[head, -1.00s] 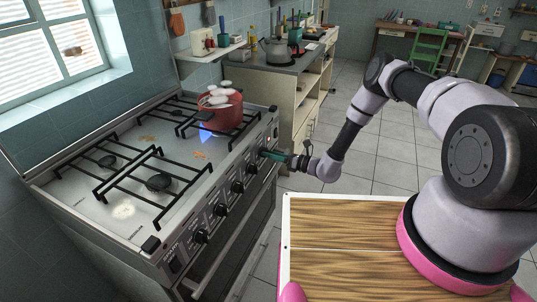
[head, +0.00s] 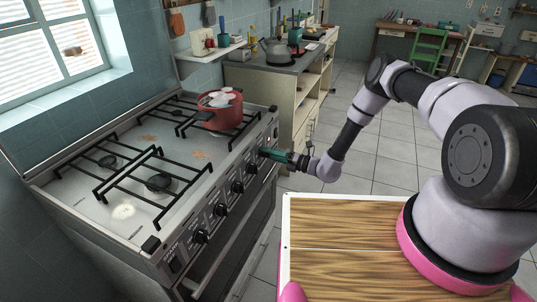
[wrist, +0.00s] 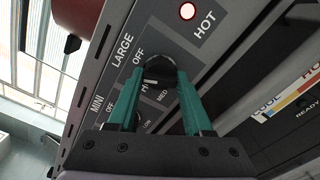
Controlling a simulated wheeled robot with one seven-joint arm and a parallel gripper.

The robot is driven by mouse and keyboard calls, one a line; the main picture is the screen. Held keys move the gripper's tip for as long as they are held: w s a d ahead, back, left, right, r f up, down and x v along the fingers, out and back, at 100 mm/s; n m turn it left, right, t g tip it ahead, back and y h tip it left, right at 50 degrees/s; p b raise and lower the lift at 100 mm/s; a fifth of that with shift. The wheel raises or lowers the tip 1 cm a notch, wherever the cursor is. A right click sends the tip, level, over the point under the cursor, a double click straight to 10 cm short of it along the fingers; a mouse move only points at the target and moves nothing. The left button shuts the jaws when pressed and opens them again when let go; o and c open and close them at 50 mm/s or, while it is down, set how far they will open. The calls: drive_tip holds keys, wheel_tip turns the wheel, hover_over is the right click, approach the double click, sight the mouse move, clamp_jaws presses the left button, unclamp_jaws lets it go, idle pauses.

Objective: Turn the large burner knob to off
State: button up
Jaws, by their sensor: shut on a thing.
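The large burner knob (wrist: 159,69) is black and round in the wrist view. The panel beside it reads LARGE, with OFF, HI, MED and LOW marks around it. My gripper (wrist: 160,78) has its two green fingers on either side of the knob and is shut on it. In the head view my gripper (head: 266,153) meets the stove's front panel near its right end and hides the knob.
A red HOT light (wrist: 187,12) glows beside the knob. Several other knobs (head: 238,187) line the panel to the left. Black grates (head: 130,180) cover the stove top.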

drive_tip(key=m, duration=0.4)
drive_tip(key=shift+m, duration=0.3)
drive_tip(key=o, duration=1)
drive_tip(key=shift+d, duration=0.1)
drive_tip(key=n, duration=1.3)
drive_tip(key=shift+n, duration=0.3)
